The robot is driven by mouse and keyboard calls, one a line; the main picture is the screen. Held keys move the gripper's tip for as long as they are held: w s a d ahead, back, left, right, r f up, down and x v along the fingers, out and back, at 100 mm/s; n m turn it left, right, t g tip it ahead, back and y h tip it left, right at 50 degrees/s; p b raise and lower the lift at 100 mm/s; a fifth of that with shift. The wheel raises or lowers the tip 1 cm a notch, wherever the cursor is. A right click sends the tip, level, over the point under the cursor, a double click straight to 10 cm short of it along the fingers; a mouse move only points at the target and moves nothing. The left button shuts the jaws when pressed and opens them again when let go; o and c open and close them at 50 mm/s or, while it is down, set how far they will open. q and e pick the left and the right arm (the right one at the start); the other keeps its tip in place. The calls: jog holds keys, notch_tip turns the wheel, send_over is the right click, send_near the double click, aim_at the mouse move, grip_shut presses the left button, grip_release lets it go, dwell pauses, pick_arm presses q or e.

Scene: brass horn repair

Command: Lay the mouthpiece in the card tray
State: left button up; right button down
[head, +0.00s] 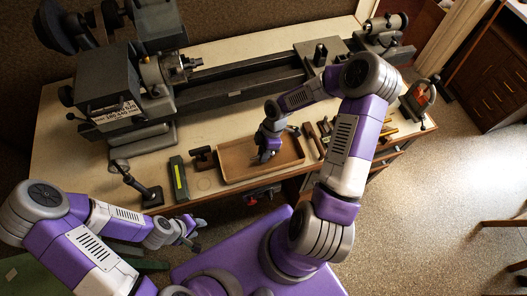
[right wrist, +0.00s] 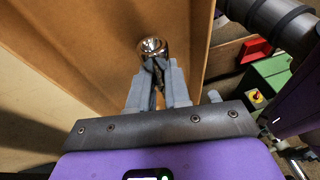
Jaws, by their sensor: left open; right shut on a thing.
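The card tray (head: 235,160) is a shallow brown open box on the bench's front part. In the right wrist view the right gripper (right wrist: 158,66) is shut on the mouthpiece (right wrist: 152,46), a shiny brass-coloured piece with a round cup. The tray (right wrist: 188,40) lies behind it in that view. Whether the mouthpiece touches the tray floor I cannot tell. In the head view the gripper hides the mouthpiece. My left gripper (head: 195,235) is open and empty, in front of the bench and away from the tray.
A lathe (head: 230,90) runs along the back of the bench. A dark green block with a yellow strip (head: 179,180) and a small dark stand (head: 203,158) are left of the tray. Several tools (head: 325,130) lie on its right. A jointed black stand (head: 150,195) is at front left.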

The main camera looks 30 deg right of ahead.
jog(key=shift+f+b, duration=0.35)
jog(key=shift+f, duration=0.4)
jog(key=shift+f, duration=0.25)
jog(key=c, duration=1)
grip_release()
jog(key=shift+o, duration=0.3)
jog(key=shift+o, duration=1.1)
jog(key=shift+s, duration=0.1)
